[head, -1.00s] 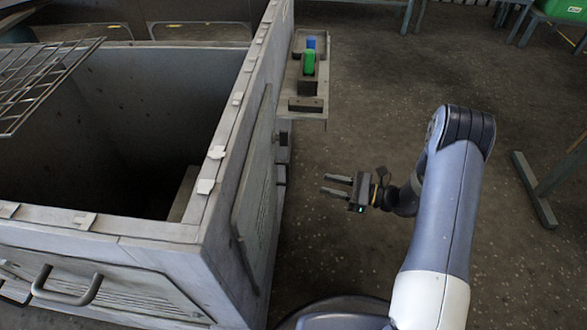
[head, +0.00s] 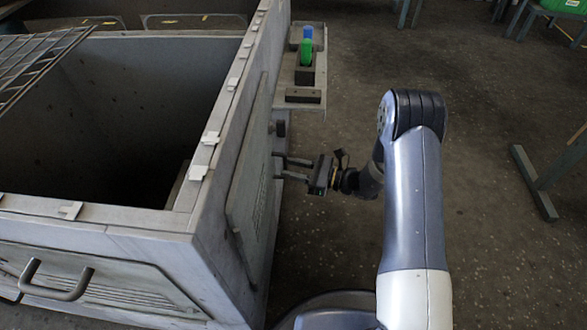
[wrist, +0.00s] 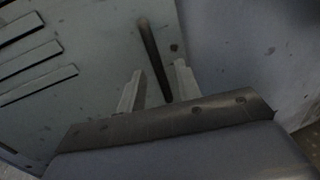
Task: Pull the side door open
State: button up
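The side door (head: 246,180) is a grey panel on the right wall of the blower housing. It looks closed, lying flat along the wall. In the wrist view the door (wrist: 95,60) shows slots at the left and a dark bar handle (wrist: 150,50). My gripper (head: 278,167) is close to the door face at its right, with its fingers pointing at it. In the wrist view my gripper (wrist: 158,68) has its two fingers apart, and the lower part of the handle appears between them. I cannot tell whether either finger touches the handle.
The open-topped housing (head: 130,218) fills the left, with a wire grate (head: 38,62) on top. A shelf (head: 305,112) with a green and a blue item juts from the wall beyond my gripper. Floor between is clear.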

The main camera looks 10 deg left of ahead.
jog(key=shift+c, duration=0.2)
grip_shut()
jog(key=shift+d, duration=0.15)
